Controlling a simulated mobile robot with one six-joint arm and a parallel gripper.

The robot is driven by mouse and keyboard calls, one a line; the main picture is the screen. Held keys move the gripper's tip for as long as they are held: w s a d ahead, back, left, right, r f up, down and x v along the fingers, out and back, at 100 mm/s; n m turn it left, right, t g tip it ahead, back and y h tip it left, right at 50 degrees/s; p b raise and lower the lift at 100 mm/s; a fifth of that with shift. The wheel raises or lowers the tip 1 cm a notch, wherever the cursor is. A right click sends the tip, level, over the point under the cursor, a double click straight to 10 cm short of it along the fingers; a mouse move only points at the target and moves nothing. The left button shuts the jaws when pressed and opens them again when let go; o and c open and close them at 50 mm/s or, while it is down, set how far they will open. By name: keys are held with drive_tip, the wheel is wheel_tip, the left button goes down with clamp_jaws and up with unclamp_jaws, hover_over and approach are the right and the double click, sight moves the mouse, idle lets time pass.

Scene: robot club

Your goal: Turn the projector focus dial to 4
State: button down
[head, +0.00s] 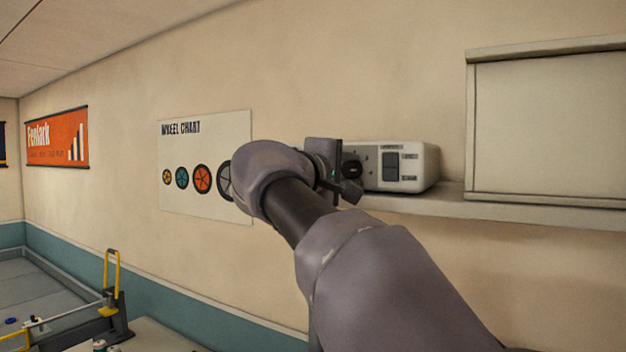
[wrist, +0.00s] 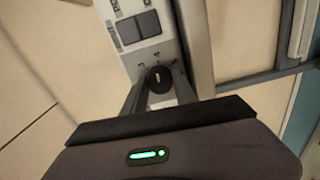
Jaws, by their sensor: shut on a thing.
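The projector (head: 418,165) is a white box on a wall shelf, seen in the head view right of my gripper. Its front carries a dark panel and a black round focus dial (head: 352,169). In the wrist view the projector (wrist: 168,52) fills the upper middle, and the dial (wrist: 158,79) shows a pale pointer mark. My gripper (wrist: 158,88) has its fingers on either side of the dial and is shut on it. Small marks surround the dial, but their numbers are too small to read. My arm hides the projector's left part in the head view.
The shelf (head: 510,211) runs right below a pale cabinet or panel (head: 545,125). A wheel chart (head: 205,135) hangs on the wall at left, behind my wrist. A bench with yellow-handled gear (head: 112,270) stands at lower left.

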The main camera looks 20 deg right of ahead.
drive_tip(key=shift+m+b, duration=0.3)
drive_tip(key=shift+m, duration=0.3)
drive_tip(key=c, duration=1)
unclamp_jaws()
drive_tip(key=shift+o, duration=0.2)
drive_tip(key=v, duration=1.7)
drive_tip(key=shift+b, duration=0.4)
drive_tip(key=shift+s+a, duration=0.15)
